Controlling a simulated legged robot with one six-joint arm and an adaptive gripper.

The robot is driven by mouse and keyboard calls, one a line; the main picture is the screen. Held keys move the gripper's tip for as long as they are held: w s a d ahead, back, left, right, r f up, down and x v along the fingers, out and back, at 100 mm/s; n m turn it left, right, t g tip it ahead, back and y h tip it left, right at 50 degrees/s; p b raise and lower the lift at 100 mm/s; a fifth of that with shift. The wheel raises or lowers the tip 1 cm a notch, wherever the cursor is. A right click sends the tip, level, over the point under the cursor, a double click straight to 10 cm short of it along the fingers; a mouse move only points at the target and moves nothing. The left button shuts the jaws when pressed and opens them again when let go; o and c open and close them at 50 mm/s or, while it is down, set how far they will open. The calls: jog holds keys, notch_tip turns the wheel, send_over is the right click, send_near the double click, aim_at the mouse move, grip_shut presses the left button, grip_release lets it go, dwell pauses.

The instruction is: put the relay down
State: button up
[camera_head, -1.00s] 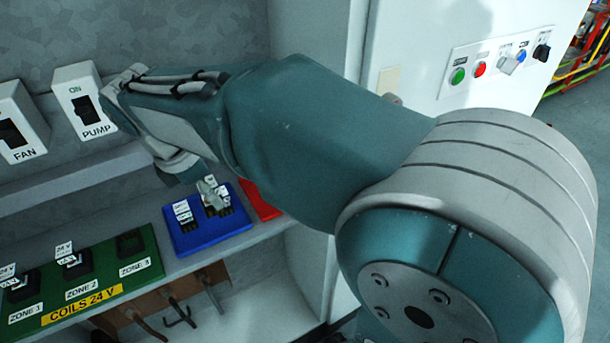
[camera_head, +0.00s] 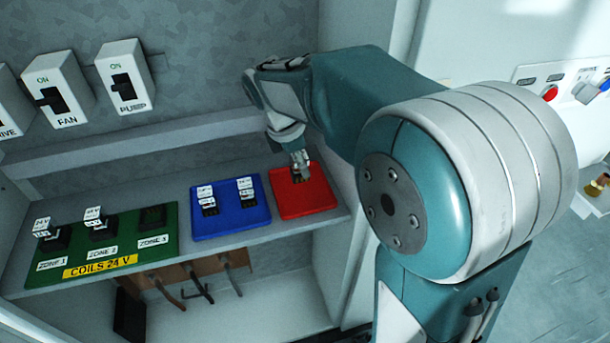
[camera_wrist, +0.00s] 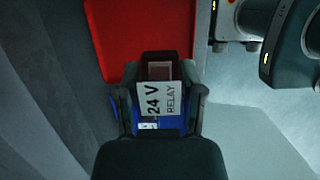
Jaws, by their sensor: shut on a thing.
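My gripper (camera_head: 300,170) is shut on a relay with a white "24 V RELAY" label; the relay (camera_wrist: 158,98) shows between the fingers in the wrist view. In the head view the gripper points down over the back part of the red tray (camera_head: 312,205), and the fingers mostly hide the relay. I cannot tell whether the relay touches the tray. The red tray also fills the top of the wrist view (camera_wrist: 135,35). No other relay shows on it.
The blue tray (camera_head: 230,228) left of the red one holds two labelled relays. The green coil board (camera_head: 150,250) has relays at zones 1 and 2; zone 3 shows only a dark socket. FAN (camera_head: 58,95) and PUMP (camera_head: 126,82) switches are on the wall behind.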

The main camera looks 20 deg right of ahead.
jog(key=w+f, duration=0.1)
jog(key=d+f, duration=0.1)
jog(key=shift+w+d+f, duration=0.1)
jog(key=shift+w+f, duration=0.25)
jog(key=shift+w+a+f, duration=0.35)
jog(key=shift+a+f, duration=0.05)
jog(key=x, duration=0.3)
jog(key=shift+w+a+f, duration=0.15)
jog(key=shift+a+f, duration=0.1)
jog(key=shift+d+f, duration=0.2)
jog(key=shift+d, duration=0.1)
jog(key=o, duration=1.2)
jog(key=shift+a, duration=0.3)
